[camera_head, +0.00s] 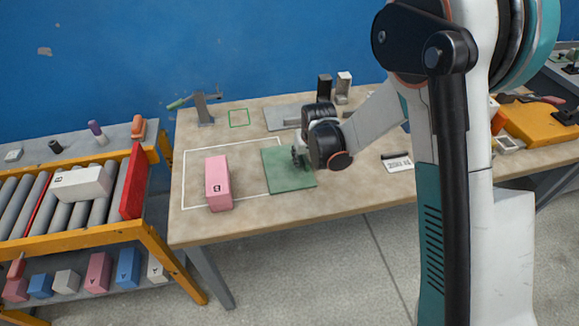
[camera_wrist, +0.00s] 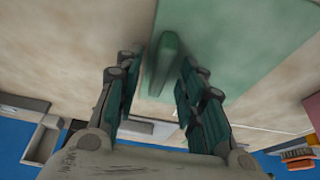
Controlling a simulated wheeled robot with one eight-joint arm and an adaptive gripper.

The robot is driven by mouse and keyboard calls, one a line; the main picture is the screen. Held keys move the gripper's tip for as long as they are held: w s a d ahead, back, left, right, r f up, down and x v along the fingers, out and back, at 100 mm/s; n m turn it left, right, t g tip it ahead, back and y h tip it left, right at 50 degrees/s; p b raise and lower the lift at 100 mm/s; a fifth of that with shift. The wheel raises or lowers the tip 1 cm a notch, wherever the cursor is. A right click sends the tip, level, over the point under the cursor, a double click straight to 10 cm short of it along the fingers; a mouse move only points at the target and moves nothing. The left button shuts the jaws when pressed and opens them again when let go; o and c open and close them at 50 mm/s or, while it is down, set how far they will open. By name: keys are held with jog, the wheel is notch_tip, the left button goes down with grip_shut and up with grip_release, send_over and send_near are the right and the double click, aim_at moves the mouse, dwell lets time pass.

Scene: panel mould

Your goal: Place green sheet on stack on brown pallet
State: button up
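The green sheet (camera_head: 284,180) lies flat on the worktable, across the right edge of a white outlined rectangle. In the wrist view the green sheet (camera_wrist: 225,45) has a raised green grip (camera_wrist: 167,65) on top. My gripper (camera_head: 299,158) is low over the sheet. In the wrist view my gripper (camera_wrist: 158,80) has its two teal fingers spread apart on either side of the grip, with gaps showing; I cannot tell how deep the grip sits between them. I cannot make out a brown pallet or a stack on one.
A pink block (camera_head: 218,183) stands left of the sheet inside the white outline. Behind are a toggle clamp (camera_head: 204,108), a grey plate (camera_head: 279,119) and upright brackets (camera_head: 324,88). A roller rack (camera_head: 85,214) with blocks stands left. The table's front edge is clear.

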grip_shut()
jog(key=shift+r, duration=0.1)
